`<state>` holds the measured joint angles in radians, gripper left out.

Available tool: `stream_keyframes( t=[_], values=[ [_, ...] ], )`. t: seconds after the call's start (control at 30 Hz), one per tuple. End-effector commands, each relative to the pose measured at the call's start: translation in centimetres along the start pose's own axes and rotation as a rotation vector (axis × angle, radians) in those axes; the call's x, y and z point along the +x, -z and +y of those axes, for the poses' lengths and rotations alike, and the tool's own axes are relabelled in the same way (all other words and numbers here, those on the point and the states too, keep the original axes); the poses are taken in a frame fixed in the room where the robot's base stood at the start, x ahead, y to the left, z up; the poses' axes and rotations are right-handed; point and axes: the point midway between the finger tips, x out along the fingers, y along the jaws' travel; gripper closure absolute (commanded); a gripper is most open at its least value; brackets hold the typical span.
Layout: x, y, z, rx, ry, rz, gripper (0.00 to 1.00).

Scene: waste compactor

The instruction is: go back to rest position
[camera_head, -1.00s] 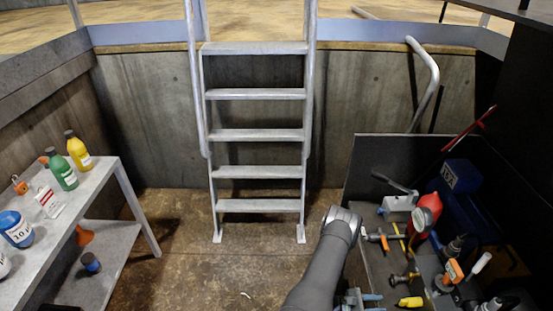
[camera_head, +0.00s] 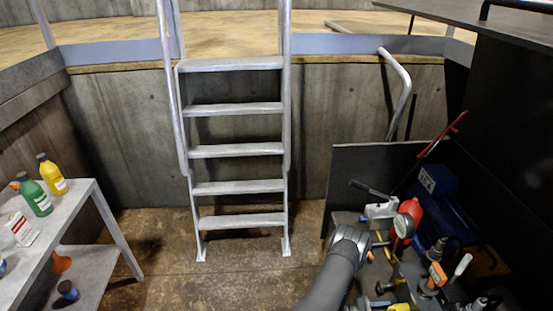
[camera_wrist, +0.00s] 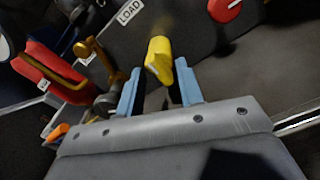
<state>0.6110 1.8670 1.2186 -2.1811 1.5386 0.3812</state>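My gripper (camera_wrist: 158,70) shows in the wrist view with its two blue fingers apart. A yellow piece (camera_wrist: 159,55) shows between and beyond the fingertips, with gaps on both sides; the gripper does not hold it. In the head view my grey arm reaches up from the bottom edge and bends over the left edge of the dark machine panel. The fingers show only partly there, near the bottom edge. A yellow handle (camera_head: 399,307) lies to their right.
A metal ladder (camera_head: 234,154) stands at the back wall. A table (camera_head: 45,239) with bottles stands at left. The floor between is clear.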

Motion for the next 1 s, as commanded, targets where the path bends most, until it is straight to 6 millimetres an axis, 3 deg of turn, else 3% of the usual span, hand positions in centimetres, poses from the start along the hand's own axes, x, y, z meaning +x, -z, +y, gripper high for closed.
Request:
stream_keyframes(
  t=[0.6, 1.0],
  values=[
    [-0.02, 0.0, 0.0, 0.467, 0.0, 0.0, 0.66],
    [-0.02, 0.0, 0.0, 0.567, 0.0, 0.0, 0.66]
  ],
)
